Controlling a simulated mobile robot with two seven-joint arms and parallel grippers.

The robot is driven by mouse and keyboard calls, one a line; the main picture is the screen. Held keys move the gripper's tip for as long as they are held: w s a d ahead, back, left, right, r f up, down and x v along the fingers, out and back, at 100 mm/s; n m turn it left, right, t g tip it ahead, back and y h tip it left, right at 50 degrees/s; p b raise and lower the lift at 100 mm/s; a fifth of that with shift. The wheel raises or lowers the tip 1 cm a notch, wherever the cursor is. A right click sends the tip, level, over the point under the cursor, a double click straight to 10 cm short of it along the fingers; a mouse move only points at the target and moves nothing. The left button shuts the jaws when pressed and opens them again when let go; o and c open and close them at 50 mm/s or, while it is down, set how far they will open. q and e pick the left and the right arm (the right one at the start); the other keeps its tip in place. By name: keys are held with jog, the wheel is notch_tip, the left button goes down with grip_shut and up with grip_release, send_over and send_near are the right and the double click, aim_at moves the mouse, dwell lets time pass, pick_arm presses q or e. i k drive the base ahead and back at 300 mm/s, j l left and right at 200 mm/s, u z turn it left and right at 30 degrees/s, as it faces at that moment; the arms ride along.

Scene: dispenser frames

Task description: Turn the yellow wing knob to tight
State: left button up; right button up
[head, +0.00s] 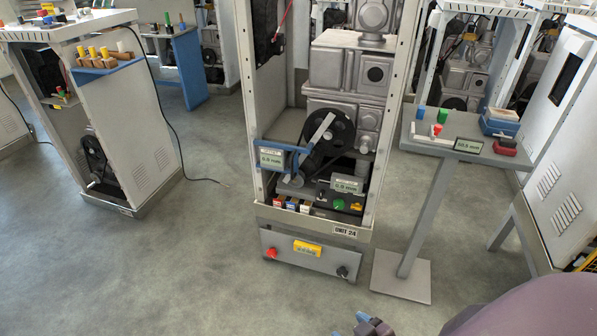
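A small yellow part (356,206), which looks like the yellow wing knob, sits low on the right inside the open dispenser frame (316,220) marked UNIT 24. It is too small to tell its wing angle or any tight mark. A green knob (338,204) is just left of it. The tip of a gripper (372,326), apparently my right one, shows at the bottom edge, on the floor side in front of the frame and well apart from the knob. Most of it is cut off, so its opening is unclear. My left gripper is not in view.
A black wheel (328,133) and two small displays sit above the knob. The base panel (308,257) carries a red knob, a black knob and a yellow label. A grey stand (402,270) is close on the right. Floor (190,270) at front left is clear, with a loose cable beyond.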

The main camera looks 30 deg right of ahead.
aim_at(357, 206)
jog(key=z, duration=1.4)
jog(key=i+j+z, duration=0.2)
jog(key=j, duration=0.4)
jog(key=i+j+z, duration=0.15)
jog(key=j, duration=0.45)
jog(key=i+j+z, duration=0.2)
jog(key=j, duration=0.45)
jog(key=i+j+z, duration=0.2)
jog(key=j, duration=0.45)
jog(key=j+z, duration=0.2)
jog(key=j, duration=0.45)
